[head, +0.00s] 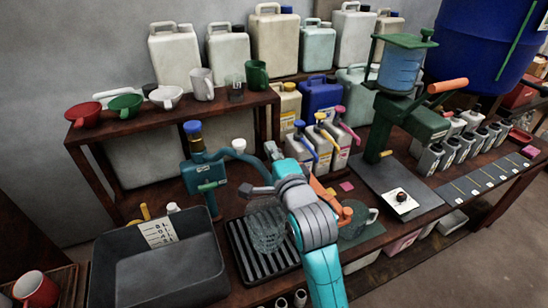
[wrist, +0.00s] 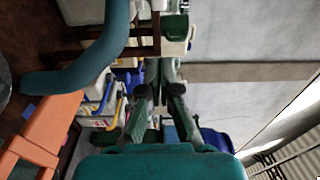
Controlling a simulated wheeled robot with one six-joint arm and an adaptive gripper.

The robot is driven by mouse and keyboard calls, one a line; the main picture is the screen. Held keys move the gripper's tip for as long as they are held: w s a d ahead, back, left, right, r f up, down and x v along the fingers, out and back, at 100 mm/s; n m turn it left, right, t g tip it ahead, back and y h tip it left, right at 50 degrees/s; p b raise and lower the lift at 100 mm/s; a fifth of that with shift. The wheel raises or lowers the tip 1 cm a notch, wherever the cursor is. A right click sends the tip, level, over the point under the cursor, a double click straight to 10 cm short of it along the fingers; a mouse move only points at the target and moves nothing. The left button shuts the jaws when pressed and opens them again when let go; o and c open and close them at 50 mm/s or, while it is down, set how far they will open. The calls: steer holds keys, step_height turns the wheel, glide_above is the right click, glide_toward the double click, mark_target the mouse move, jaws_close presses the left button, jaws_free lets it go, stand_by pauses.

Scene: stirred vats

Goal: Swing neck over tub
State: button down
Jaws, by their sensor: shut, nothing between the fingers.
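The tap (head: 203,172) is a green post with a blue cap, behind the tub and rack. Its teal neck (head: 238,155) reaches right, away from the tub, toward the space behind the ribbed rack. The neck also shows large and close at upper left in the wrist view (wrist: 92,62). The dark grey tub (head: 160,275) stands at front left and looks empty. My gripper (head: 272,150) is near the neck's right end, partly hidden by my wrist. In the wrist view my gripper (wrist: 157,80) is shut and empty, with the neck to its left; contact cannot be told.
A clear glass jug (head: 265,232) stands on the black ribbed rack (head: 245,268), right of the tub. Another glass jug (head: 357,220) is right of my arm. A shelf (head: 180,121) with cups and funnels rises behind. A green press (head: 405,125) stands right.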

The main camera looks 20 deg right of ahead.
steer(key=shift+w+a, duration=1.75)
steer(key=shift+w, duration=0.3)
steer(key=shift+a, duration=0.1)
